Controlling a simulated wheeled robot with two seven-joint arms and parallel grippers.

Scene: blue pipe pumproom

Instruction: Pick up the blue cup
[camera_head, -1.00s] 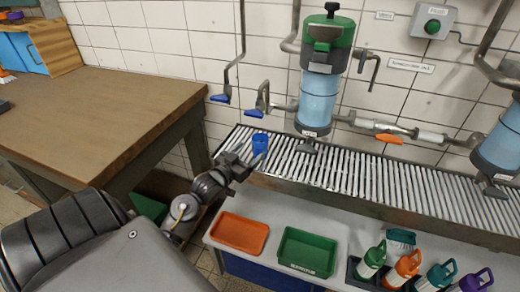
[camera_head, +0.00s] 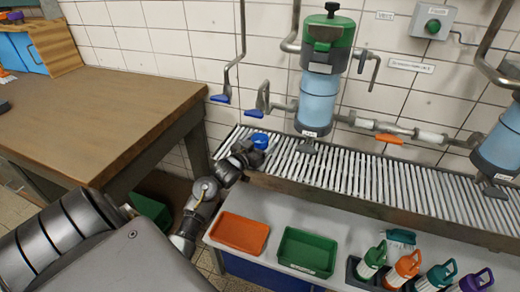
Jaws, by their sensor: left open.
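The blue cup (camera_head: 260,140) stands on the slatted metal rack near its left end. Only its upper part shows; my left gripper (camera_head: 258,152) hides the lower part. My left arm comes in from the lower left, and its gripper is right at the cup, in front of it in this view. The gripper is open. I cannot tell whether its fingers are around the cup or touching it. My right gripper is not in view.
The slatted rack (camera_head: 380,188) runs along the tiled wall under a blue-green dispenser (camera_head: 318,95). An orange tray (camera_head: 239,233) and a green tray (camera_head: 306,252) lie on the shelf below, with several bottles to their right. A wooden table (camera_head: 100,125) stands at left.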

